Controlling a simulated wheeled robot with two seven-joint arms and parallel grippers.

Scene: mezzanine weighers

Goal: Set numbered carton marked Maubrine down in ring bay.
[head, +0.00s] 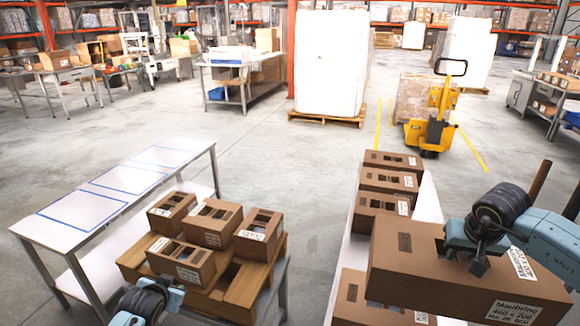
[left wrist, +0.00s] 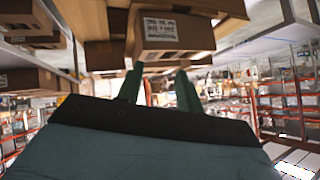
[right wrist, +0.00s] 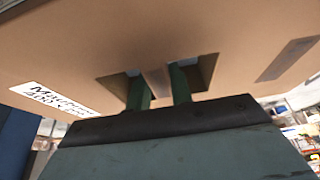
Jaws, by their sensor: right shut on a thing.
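The Maubrine carton (head: 410,262) is a large brown box with a white label, in the lower right of the head view. My right gripper (head: 478,264) is shut on the strip between two slots in its top. The right wrist view shows the fingers (right wrist: 158,88) in the slots and part of the label on the carton (right wrist: 95,60). Blue-outlined bays (head: 127,179) lie empty on a white table (head: 190,148) at the left; I cannot read any bay's name. My left gripper (head: 150,300) is low, near the pallet; its fingers (left wrist: 158,88) are apart and empty.
Several smaller cartons (head: 212,222) stand on a wooden pallet (head: 232,300) right of the bay table. More cartons (head: 386,181) line a white bench (head: 428,205) at the right. A yellow pallet truck (head: 432,130) stands behind. Floor (head: 290,170) is open between the tables.

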